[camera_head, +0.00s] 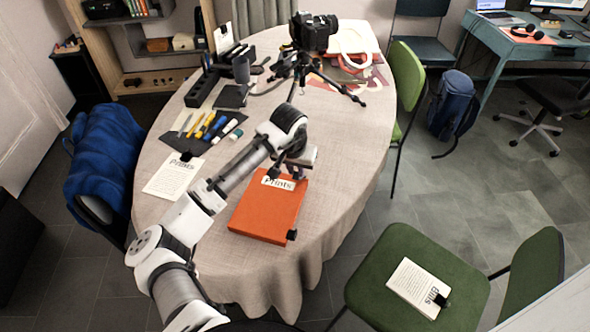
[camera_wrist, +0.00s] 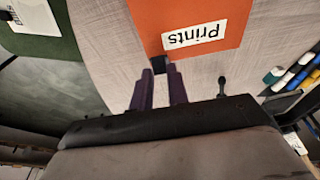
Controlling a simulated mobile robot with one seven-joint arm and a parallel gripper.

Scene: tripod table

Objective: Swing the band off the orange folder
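The orange folder (camera_head: 265,212) lies flat on the table, with a white "Prints" label (camera_head: 278,183) at its far edge. In the wrist view the folder (camera_wrist: 200,14) and label (camera_wrist: 194,36) appear upside down. A small black block (camera_wrist: 159,64) sits at the folder's edge beside the label. A second black block (camera_head: 291,235) sits at its near right corner. I cannot make out a strap between them. My gripper (camera_wrist: 159,78) is open, its two purple fingers apart with the first block just beyond or between the tips; contact is unclear. In the head view my gripper (camera_head: 285,172) hides part of the far edge.
A camera on a tripod (camera_head: 315,35) stands behind. Markers on a dark mat (camera_head: 190,141) and a clipped "Prints" sheet (camera_head: 172,177) lie left. A green chair (camera_head: 385,277) with another sheet (camera_head: 418,287) stands at the right. Bare tablecloth surrounds the folder.

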